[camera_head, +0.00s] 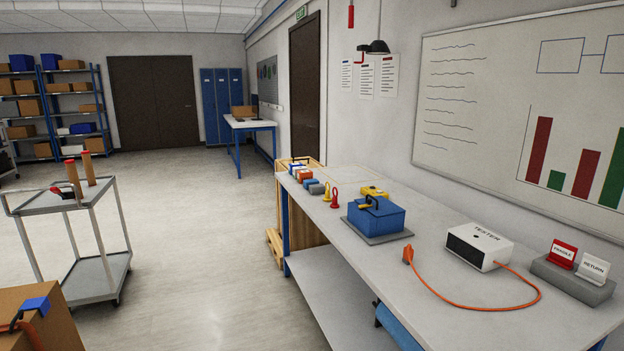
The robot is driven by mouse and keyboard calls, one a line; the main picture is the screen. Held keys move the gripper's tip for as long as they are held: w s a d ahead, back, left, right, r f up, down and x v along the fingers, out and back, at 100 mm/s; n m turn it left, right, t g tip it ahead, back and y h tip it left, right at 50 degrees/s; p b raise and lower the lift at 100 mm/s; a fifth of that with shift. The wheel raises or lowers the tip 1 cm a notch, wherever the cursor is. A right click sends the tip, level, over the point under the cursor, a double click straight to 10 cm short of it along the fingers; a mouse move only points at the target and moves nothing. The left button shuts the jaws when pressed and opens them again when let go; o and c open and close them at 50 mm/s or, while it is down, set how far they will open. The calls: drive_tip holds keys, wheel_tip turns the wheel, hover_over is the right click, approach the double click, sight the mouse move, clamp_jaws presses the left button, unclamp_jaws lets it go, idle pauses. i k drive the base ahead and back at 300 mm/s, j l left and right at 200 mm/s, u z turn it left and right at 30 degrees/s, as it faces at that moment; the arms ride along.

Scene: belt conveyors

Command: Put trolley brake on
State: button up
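The grey metal trolley (96,268) stands on the floor at the left, with an upper tray and a lower shelf. Two brown cylinders (73,178) with red ends stand upright on its upper tray. A small red and black item (62,192) sits beside them, too small to tell what it is. A dark caster (117,302) shows under the lower shelf's right corner. I cannot make out a brake lever or its position. My gripper is not in view.
A cardboard box (50,325) with a blue and orange-black item on it stands at the lower left. A long workbench (400,270) with a blue box (376,216) and a white tester (479,247) fills the right. The floor between trolley and bench is clear.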

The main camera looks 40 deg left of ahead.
sight(55, 190)
drive_tip(key=k+j+u, duration=0.2)
drive_tip(key=k, duration=0.45)
drive_tip(key=i+u, duration=0.1)
drive_tip(key=u, duration=1.65)
drive_tip(key=i+l, duration=0.15)
drive_tip(key=i, duration=0.25)
drive_tip(key=i+l+u, duration=0.1)
drive_tip(key=i, duration=0.35)
drive_tip(key=i+l, duration=0.2)
drive_tip(key=i, duration=0.2)
drive_tip(key=i+l+u, duration=0.1)
drive_tip(key=i, duration=1.55)
drive_tip(key=i+l, duration=0.1)
drive_tip(key=i, duration=1.15)
drive_tip(key=i+u, duration=0.1)
drive_tip(key=i, duration=1.1)
drive_tip(key=u, duration=0.45)
drive_tip(key=i+u, duration=0.15)
drive_tip(key=u, duration=0.3)
drive_tip(key=l+u, duration=0.1)
drive_tip(key=u, duration=0.3)
drive_tip(key=l+u, duration=0.1)
drive_tip(key=u, duration=0.35)
drive_tip(key=i+u, duration=0.25)
drive_tip(key=u, duration=0.25)
drive_tip(key=i, duration=0.4)
